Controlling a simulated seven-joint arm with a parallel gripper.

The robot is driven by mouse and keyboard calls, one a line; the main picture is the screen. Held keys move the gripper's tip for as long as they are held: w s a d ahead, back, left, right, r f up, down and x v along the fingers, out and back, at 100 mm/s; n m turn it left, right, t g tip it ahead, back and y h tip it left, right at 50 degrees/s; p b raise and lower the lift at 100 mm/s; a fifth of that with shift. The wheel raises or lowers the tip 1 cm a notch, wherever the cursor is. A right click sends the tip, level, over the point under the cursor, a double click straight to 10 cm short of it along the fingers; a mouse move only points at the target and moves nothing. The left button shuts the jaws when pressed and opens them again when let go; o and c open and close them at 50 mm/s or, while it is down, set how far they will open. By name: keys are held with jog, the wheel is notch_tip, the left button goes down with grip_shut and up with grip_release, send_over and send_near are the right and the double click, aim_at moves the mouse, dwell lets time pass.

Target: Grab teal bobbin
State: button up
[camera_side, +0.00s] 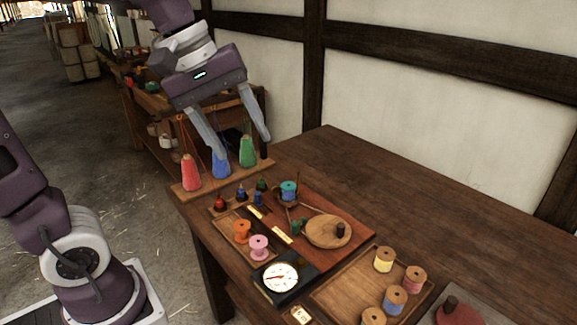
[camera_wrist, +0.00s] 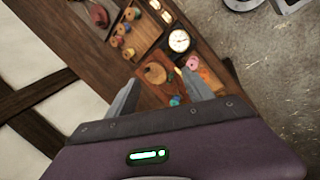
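The teal bobbin (camera_side: 288,190) stands upright on the left part of the reddish-brown board, between the small coloured pieces and the round wooden disc. In the wrist view a teal shape (camera_wrist: 175,101), likely this bobbin, lies between my fingers, near the gripper body. My gripper (camera_side: 243,148) is open and empty in the side view, its two fingers spread wide above and behind the board. The wrist view also shows my gripper (camera_wrist: 163,90) with its fingers apart. In the side view it is up and left of the teal bobbin, not touching it.
Red (camera_side: 191,173), blue (camera_side: 221,165) and green (camera_side: 247,152) cones stand behind. Orange (camera_side: 242,231) and pink (camera_side: 259,247) bobbins, a dial scale (camera_side: 281,278) and a wooden disc (camera_side: 328,231) are nearby. A tray (camera_side: 335,297) holds several bobbins. The table's back right is clear.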

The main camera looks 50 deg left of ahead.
jog(key=w+a+f+n+g, duration=0.1)
jog(key=w+a+n, duration=0.3)
jog(key=w+n, duration=0.15)
jog(key=w+a+f+n, duration=0.2)
jog(key=w+a+n, duration=0.25)
jog(key=w, duration=0.25)
jog(key=n+g+y, duration=0.2)
jog(key=n+g, duration=0.1)
jog(key=n, duration=1.2)
send_over(289, 185)
notch_tip(289, 185, down, 18)
notch_tip(289, 185, down, 10)
jog(key=shift+f, duration=0.25)
jog(key=c, duration=0.9)
jog(key=shift+r, duration=4.05)
jog(key=shift+c, duration=0.2)
